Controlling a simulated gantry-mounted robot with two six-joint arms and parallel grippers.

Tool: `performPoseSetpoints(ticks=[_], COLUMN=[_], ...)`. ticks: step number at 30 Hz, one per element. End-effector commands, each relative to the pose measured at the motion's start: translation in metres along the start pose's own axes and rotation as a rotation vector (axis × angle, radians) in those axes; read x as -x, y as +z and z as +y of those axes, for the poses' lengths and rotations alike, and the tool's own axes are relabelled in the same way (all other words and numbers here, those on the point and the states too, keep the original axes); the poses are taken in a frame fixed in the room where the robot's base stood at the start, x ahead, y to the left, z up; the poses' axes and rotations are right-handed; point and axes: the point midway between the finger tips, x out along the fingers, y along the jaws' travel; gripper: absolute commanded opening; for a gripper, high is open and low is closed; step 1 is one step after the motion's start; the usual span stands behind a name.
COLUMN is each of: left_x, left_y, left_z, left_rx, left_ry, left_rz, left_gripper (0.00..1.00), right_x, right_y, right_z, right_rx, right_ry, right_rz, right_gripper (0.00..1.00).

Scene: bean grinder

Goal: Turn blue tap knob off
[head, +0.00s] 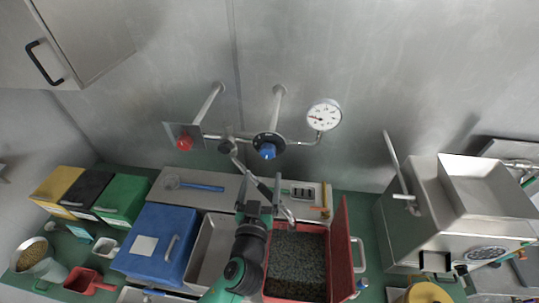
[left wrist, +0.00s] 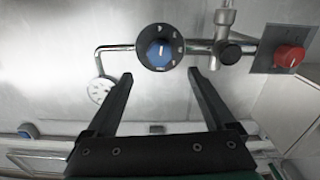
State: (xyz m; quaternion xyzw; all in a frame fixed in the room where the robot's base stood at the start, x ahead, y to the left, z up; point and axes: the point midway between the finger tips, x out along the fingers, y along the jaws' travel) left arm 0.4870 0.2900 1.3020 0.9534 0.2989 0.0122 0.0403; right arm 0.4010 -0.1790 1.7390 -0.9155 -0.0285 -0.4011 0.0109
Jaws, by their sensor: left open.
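The blue tap knob (head: 267,151) sits on a round black dial on the wall pipe. It also shows in the left wrist view (left wrist: 159,53), with a white pointer line on its face. My left gripper (head: 260,186) is below the knob in the head view, fingers spread. In the left wrist view the open fingertips (left wrist: 160,74) are on either side of and just short of the knob, with nothing between them.
A red knob (head: 184,144) and a pressure gauge (head: 323,115) share the pipework. A faucet spout (head: 252,174) hangs beside my left gripper. Below are a blue box (head: 155,245) and a red-walled bin (head: 341,250) of dark grains. A steel machine (head: 450,225) stands right.

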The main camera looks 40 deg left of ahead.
Motion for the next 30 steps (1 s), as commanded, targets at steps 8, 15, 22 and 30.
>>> performPoseSetpoints(ticks=[8, 15, 22, 30], left_x=[-0.06, -0.099, -0.107, -0.107], left_y=[-0.003, -0.002, -0.001, -0.001], left_z=[-0.001, -0.001, -0.001, -0.001], left_rx=[0.001, 0.002, 0.001, 0.002], left_ry=[-0.005, -0.002, -0.001, -0.001], left_rz=[0.001, 0.001, 0.0, 0.0], left_gripper=[0.88, 0.88, 0.88, 0.63], right_x=[-0.007, -0.008, -0.008, -0.008], right_y=[-0.007, -0.007, -0.007, -0.007], right_z=[0.0, 0.0, 0.0, 0.0], right_rx=[0.0, 0.0, 0.0, 0.0], right_ry=[0.0, 0.0, 0.0, 0.0], right_rz=[0.0, 0.0, 0.0, 0.0], right_gripper=[0.5, 0.5, 0.5, 0.5])
